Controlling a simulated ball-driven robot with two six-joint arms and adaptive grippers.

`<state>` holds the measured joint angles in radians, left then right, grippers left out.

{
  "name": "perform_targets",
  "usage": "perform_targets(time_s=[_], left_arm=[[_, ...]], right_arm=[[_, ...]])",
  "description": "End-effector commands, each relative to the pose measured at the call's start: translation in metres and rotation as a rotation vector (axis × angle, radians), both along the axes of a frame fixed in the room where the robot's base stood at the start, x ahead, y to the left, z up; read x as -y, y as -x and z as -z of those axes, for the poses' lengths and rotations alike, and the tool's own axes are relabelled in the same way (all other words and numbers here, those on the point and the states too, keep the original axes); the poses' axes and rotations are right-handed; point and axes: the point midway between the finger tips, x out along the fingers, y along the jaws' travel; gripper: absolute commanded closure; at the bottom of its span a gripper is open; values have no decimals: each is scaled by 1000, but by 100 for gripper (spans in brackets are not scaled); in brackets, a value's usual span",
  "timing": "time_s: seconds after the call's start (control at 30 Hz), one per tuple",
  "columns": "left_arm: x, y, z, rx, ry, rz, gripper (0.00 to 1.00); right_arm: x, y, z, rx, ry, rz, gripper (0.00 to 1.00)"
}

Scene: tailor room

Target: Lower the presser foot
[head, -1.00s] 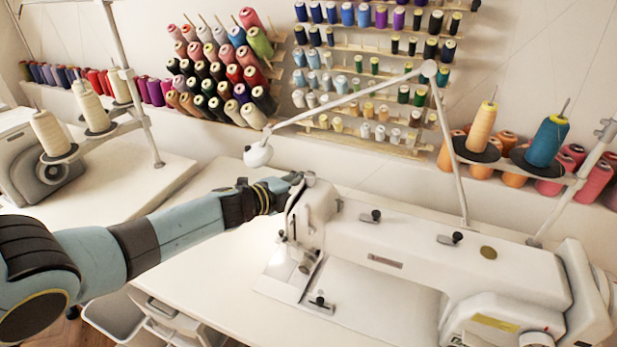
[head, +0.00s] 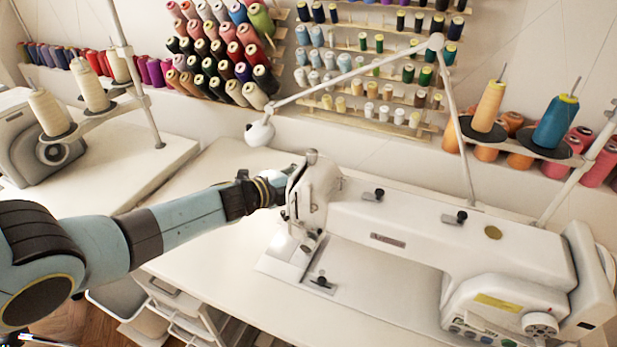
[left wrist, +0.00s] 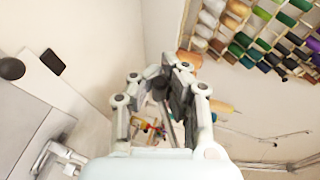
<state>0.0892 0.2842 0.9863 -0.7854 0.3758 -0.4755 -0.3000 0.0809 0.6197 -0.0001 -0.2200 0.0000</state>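The white sewing machine (head: 420,232) stands on the table, its head end (head: 315,195) at the left. The needle and presser foot area (head: 306,246) is under that end; the foot itself is too small to make out. The lifting lever cannot be told apart. My left gripper (head: 284,182) is at the far left side of the machine head, its tips partly hidden. My right gripper is not in view.
A lamp head (head: 259,133) on a jointed arm hangs just above and behind my left gripper. A thread stand (head: 540,150) with cones rises behind the machine. A second machine (head: 40,145) is at the left. The white tabletop (head: 205,255) before the machine head is clear.

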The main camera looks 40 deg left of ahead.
Motion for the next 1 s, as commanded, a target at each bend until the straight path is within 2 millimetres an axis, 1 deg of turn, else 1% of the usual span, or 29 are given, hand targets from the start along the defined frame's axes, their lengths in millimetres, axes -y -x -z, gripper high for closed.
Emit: perform_targets(time_s=[0.03,0.23,0.3,0.5,0.73,0.83,0.93,1.0], left_arm=[[0,6,6,-11,-1,2,100],[0,6,6,-12,-1,2,100],[0,6,7,-13,-1,2,88],[0,4,5,-9,0,1,63],[0,3,3,-6,0,0,63],[-1,6,2,-5,-1,1,63],[-3,17,0,-6,-1,2,63],[-4,29,-4,-7,-2,2,63]], right_arm=[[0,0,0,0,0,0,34],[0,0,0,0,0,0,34],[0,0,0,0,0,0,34],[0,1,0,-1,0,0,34],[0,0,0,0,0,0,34],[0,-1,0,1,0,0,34],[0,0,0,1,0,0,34],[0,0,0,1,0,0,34]])
